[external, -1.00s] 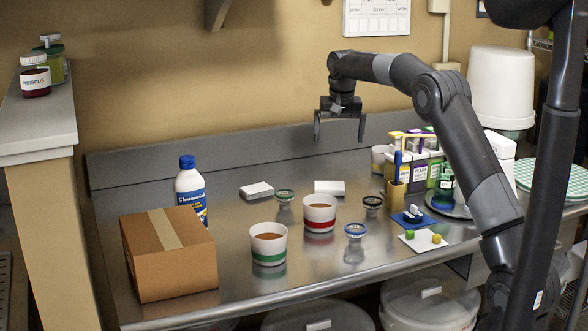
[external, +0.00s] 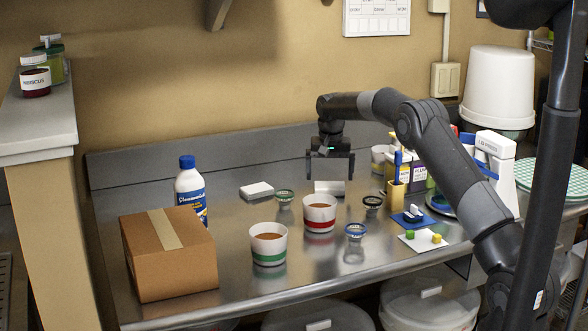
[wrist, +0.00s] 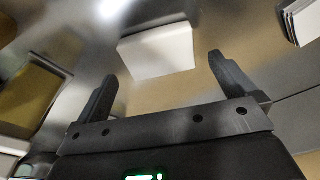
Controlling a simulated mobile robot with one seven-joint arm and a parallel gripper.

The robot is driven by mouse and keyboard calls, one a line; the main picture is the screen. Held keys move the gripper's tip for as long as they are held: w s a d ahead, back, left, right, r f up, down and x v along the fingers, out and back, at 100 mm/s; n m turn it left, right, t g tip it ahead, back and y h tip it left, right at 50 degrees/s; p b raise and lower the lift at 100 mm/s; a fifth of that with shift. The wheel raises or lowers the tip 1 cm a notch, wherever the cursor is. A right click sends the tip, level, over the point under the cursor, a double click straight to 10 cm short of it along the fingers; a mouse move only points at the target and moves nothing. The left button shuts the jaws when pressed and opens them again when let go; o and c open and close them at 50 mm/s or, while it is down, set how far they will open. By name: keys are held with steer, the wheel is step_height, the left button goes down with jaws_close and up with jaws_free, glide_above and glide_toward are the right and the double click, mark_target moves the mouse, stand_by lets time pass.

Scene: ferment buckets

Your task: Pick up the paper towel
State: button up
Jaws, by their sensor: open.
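Two flat white blocks that look like folded paper towels lie on the steel counter. One white block (external: 329,187) is directly below my gripper (external: 330,176), partly hidden by it. In the wrist view the same white block (wrist: 157,51) shows just beyond and between the fingertips. My gripper is open and empty, with one finger on each side; it also fills the lower wrist view (wrist: 163,70). The other white block (external: 257,191) lies to the left, and in the wrist view a layered white stack (wrist: 300,20) shows at the upper right.
A green-banded cup (external: 268,244), a red-banded cup (external: 319,213) and small jars stand in front. A tan pen holder (external: 396,194) and a white dispenser (external: 497,165) stand to the right. A cardboard box (external: 168,254) and a bottle (external: 191,190) are at the left.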

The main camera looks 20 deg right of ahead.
mark_target(328, 184)
step_height(328, 184, down, 3)
steer(key=shift+w+d+f, duration=0.1)
steer(key=shift+f, duration=0.1)
steer(key=c, duration=0.9)
steer(key=shift+o, duration=0.2)
